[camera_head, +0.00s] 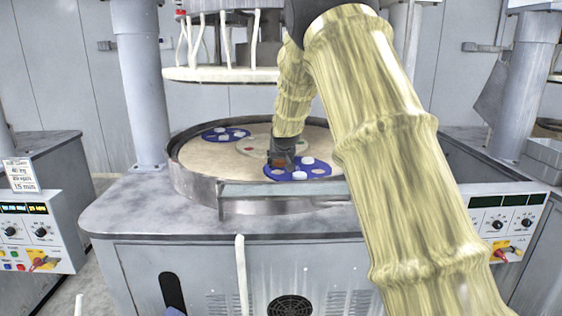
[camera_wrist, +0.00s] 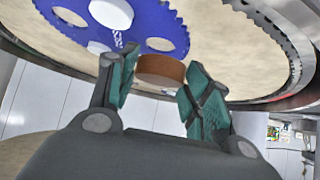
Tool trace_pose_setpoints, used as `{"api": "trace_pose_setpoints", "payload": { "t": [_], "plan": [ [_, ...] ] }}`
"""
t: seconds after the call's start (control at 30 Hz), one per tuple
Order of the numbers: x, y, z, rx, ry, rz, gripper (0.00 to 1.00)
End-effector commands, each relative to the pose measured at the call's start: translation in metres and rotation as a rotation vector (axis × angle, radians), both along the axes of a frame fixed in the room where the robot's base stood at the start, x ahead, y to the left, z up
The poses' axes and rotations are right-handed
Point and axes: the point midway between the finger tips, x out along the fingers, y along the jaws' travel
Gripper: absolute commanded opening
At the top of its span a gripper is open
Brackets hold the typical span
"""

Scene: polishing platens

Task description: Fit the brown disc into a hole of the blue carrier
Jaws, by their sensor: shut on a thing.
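The brown disc (camera_wrist: 160,69) is between the two green fingers of my gripper (camera_wrist: 160,73), which is shut on it. It shows as a small brown patch (camera_head: 279,162) below my gripper (camera_head: 282,155) in the head view. The blue carrier (camera_wrist: 146,22) has a toothed rim, white discs and open holes. In the head view the carrier (camera_head: 309,169) lies on the platen at the front. My gripper is over its left part. In the wrist view an open hole (camera_wrist: 160,44) shows just beyond the disc. I cannot tell the disc's height above the carrier.
The beige round platen (camera_head: 215,158) has a raised metal rim (camera_head: 195,185). A second blue carrier (camera_head: 227,136) with white discs lies at the back left. A white upper plate (camera_head: 220,74) hangs above the back. Grey columns (camera_head: 140,90) stand beside it.

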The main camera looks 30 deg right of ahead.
Motion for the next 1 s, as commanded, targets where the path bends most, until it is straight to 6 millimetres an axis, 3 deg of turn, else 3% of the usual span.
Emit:
{"api": "trace_pose_setpoints", "payload": {
  "t": [0.83, 1.0],
  "plan": [
    [0.057, -0.030, 0.001, 0.000, 0.000, 0.000, 0.24],
    [0.064, -0.034, -0.011, 0.000, 0.000, 0.000, 0.24]
  ]
}}
